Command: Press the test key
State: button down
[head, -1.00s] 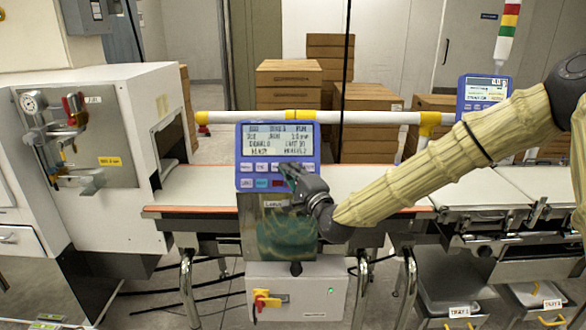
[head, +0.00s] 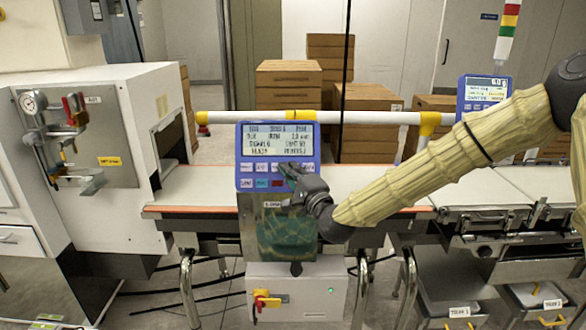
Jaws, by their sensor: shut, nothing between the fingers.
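The blue control panel (head: 243,150) stands upright at the middle of the head view, with a lit text screen (head: 277,142) above rows of small keys (head: 261,168). My gripper (head: 286,168) is shut and empty. Its tips are at the right part of the key rows and cover some keys there. I cannot tell whether the tips touch a key or stand just in front. The key labels are too small to read, so I cannot make out which one is the test key.
A white box with a red-yellow switch (head: 265,300) is below the panel. The belt (head: 195,190) runs behind it. A white cabinet (head: 100,130) stands left. A second blue panel (head: 484,92) and signal tower (head: 508,30) are at right. A white rail (head: 370,117) crosses behind.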

jog(key=shift+w+f, duration=0.1)
jog(key=shift+f, duration=0.05)
jog(key=shift+w+b, duration=0.25)
jog(key=shift+b, duration=0.05)
jog(key=shift+w+f, duration=0.2)
jog(key=shift+w, duration=0.15)
dwell(0.9)
jog(key=shift+s, duration=0.15)
jog(key=shift+s+r, duration=0.35)
jog(key=shift+s, duration=0.25)
jog(key=shift+s+r, duration=0.4)
jog(key=shift+s, duration=0.35)
jog(key=shift+s+r, duration=0.35)
jog(key=shift+s, duration=0.35)
jog(key=shift+s+r, duration=0.4)
jog(key=shift+s, duration=0.35)
jog(key=s+r, duration=0.2)
jog(key=s, duration=0.3)
jog(key=shift+s+r+p, duration=0.2)
jog(key=shift+r+p, duration=0.1)
jog(key=shift+r, duration=0.05)
